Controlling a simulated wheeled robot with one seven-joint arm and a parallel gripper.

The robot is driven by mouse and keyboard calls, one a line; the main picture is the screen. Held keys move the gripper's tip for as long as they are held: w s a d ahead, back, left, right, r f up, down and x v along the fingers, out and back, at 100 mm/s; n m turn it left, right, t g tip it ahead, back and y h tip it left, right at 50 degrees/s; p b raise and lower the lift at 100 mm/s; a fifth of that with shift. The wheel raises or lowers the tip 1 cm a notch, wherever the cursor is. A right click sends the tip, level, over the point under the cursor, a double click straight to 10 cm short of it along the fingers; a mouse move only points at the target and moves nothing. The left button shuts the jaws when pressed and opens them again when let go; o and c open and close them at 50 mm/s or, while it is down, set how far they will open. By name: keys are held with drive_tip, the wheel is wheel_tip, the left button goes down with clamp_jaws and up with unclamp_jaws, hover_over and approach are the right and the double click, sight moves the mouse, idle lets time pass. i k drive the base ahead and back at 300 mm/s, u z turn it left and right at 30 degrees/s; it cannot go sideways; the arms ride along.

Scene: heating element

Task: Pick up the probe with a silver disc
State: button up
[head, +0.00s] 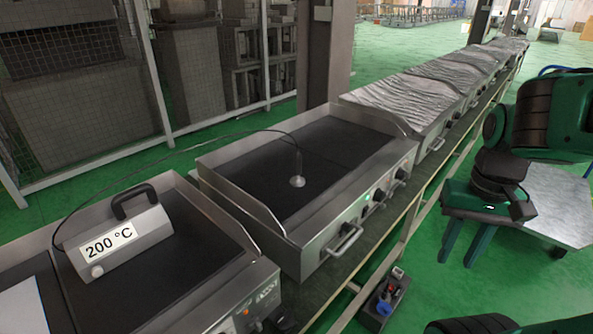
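The probe with a silver disc (298,181) stands on the dark plate of the middle griddle (335,150). Its thin upright stem rises from the disc, and a black cable arcs left from its top to the temperature meter. The meter (118,239) is a grey box with a black handle and a label reading 200 °C, on the near left griddle. My gripper (466,259) is at the right, pointing down, with its two green fingers apart and nothing visible between them. It is well to the right of the probe, beyond the griddle's front edge.
Raised metal walls edge the middle griddle's plate; knobs and a handle (343,240) stick out in front. Several wrapped units (408,99) continue the row behind. A dark box with plugs (384,301) sits low by the bench. Wire-mesh fencing (75,80) stands behind.

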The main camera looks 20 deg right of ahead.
sight(298, 180)
drive_tip(key=k, duration=1.3)
drive_tip(key=z, duration=0.4)
drive_tip(key=i, duration=0.85)
drive_tip(key=z, duration=0.4)
drive_tip(key=i, duration=1.15)
drive_tip(key=u, duration=0.25)
